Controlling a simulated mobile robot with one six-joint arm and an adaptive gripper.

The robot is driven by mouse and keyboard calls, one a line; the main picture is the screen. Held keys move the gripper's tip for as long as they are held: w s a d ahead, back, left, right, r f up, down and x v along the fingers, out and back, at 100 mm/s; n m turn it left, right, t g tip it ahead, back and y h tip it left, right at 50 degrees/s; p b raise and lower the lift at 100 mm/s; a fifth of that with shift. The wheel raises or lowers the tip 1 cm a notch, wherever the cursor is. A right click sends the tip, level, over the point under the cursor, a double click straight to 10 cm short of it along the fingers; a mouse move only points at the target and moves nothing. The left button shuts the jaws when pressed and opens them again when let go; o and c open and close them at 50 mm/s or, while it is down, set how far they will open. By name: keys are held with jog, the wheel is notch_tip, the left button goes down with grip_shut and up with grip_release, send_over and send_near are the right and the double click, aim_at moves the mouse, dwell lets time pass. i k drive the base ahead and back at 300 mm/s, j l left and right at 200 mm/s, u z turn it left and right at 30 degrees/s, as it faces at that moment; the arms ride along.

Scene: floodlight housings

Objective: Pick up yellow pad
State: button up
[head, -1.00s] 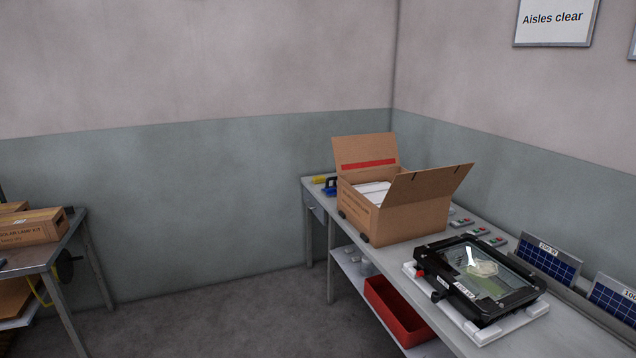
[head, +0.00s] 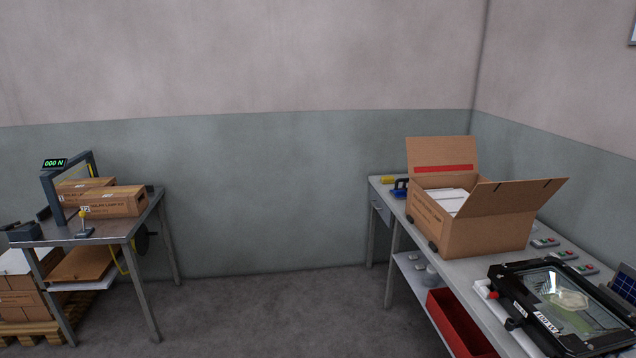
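A small yellow block (head: 387,180), which may be the yellow pad, lies at the far left corner of the grey workbench (head: 382,187). It sits just left of a blue object with a handle (head: 400,188), close to the open cardboard box. It is small in the picture, so its details cannot be told. My gripper is not in the head view.
An open cardboard box (head: 470,234) with raised flaps stands on the bench. A black floodlight (head: 560,309) lies nearer, and a red bin (head: 458,326) sits below. A second table (head: 128,226) with boxes stands at left. Floor between the tables (head: 260,310) is clear.

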aim_at(384, 179)
jog(key=i+u, duration=0.15)
jog(key=i, duration=1.75)
jog(key=i+z, duration=0.15)
jog(key=i, duration=0.5)
jog(key=i+z, duration=0.15)
jog(key=i, duration=0.55)
jog(key=i+j+z, duration=0.15)
jog(key=i, duration=0.5)
jog(key=i+z, duration=0.4)
jog(key=i, duration=0.25)
jog(key=i+j+z, duration=0.1)
jog(key=i+z, duration=0.35)
jog(key=i, duration=0.2)
